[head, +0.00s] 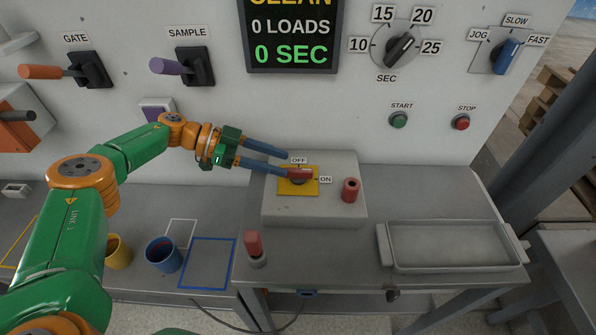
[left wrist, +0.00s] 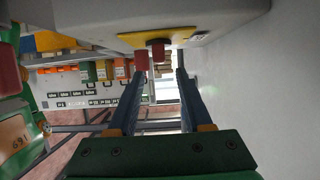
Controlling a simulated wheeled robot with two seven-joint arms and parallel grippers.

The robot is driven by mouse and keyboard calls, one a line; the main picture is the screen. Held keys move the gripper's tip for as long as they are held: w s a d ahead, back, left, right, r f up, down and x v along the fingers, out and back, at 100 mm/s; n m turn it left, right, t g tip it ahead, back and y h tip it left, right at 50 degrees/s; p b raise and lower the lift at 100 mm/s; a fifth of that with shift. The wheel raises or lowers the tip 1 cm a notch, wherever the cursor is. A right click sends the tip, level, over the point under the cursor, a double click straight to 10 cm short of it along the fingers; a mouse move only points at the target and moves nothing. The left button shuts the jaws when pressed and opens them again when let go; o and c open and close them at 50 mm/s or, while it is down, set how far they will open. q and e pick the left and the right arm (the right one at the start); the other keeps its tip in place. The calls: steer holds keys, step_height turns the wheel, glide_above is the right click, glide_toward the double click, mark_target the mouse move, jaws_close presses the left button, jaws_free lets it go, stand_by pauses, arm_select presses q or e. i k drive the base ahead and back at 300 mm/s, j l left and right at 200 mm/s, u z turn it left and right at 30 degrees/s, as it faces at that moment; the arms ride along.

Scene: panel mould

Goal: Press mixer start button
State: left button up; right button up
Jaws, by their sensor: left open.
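The green START button (head: 398,120) is on the white panel, right of centre, under its label. My left gripper (head: 283,164) is open, well to the left of and lower than the button, with its blue fingers pointing right. Its fingertips are by the red-handled rotary switch (head: 299,174) on a yellow plate (head: 290,188) marked OFF and ON; the handle points towards ON. In the left wrist view, the open fingers (left wrist: 159,75) reach towards the switch's yellow plate (left wrist: 158,37), with nothing clearly held between them. My right gripper is out of view.
A red STOP button (head: 461,122) is right of START. Above are a display (head: 292,38), a seconds dial (head: 402,48) and a blue speed knob (head: 508,53). A metal tray (head: 455,268) sits on the right bench.

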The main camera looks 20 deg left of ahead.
mark_target(400, 122)
steer(key=k+j, duration=1.1)
steer(key=k, duration=0.2)
